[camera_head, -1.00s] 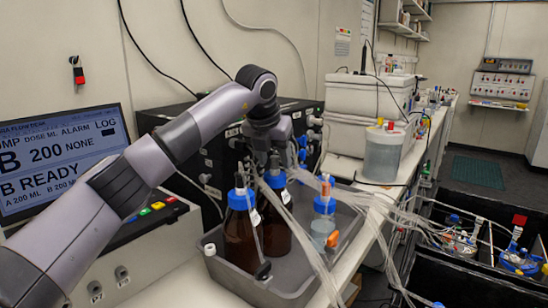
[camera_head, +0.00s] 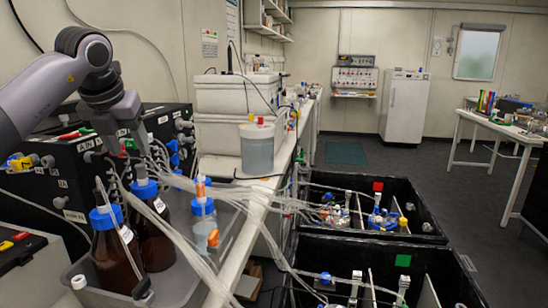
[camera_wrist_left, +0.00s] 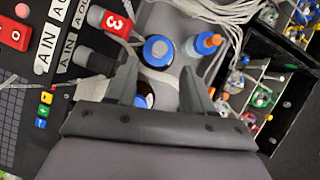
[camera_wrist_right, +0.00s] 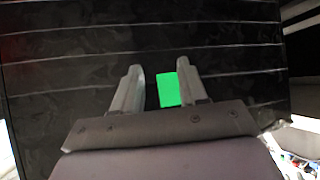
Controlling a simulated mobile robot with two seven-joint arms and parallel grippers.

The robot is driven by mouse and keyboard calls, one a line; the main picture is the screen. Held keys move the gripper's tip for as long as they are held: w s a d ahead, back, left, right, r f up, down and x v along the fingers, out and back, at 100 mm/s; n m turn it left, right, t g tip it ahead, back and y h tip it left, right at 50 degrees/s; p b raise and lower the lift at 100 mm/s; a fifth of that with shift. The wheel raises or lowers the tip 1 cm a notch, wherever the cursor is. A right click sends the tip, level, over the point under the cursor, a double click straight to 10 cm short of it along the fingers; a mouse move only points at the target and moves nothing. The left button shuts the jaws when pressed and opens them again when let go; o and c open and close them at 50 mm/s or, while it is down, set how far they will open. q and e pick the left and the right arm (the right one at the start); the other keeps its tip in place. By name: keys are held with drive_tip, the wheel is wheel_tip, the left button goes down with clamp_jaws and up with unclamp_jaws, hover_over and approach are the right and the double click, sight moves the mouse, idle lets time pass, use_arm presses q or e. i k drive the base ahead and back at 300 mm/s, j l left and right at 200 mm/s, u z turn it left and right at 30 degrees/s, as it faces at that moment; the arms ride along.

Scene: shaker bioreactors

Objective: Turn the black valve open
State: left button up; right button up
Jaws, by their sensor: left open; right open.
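The left fingers are open and empty, apart from the knob. In the head view my left gripper (camera_head: 123,138) points down beside the black box (camera_head: 75,165), above the brown bottles with blue caps (camera_head: 107,255). The gripper hides part of the box's front fittings. My right gripper (camera_wrist_right: 158,75) is open and empty, before a dark ribbed surface with a green square (camera_wrist_right: 170,89).
A grey tray (camera_head: 190,290) holds the brown bottles and a clear blue-capped bottle (camera_head: 203,225). Translucent tubes (camera_head: 200,255) run from the box across the bench. Black bins (camera_head: 335,245) with flasks stand at right. Open floor lies beyond.

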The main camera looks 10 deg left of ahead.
sight(142, 292)
drive_tip(key=k+l, duration=0.75)
drive_tip(key=l, duration=0.25)
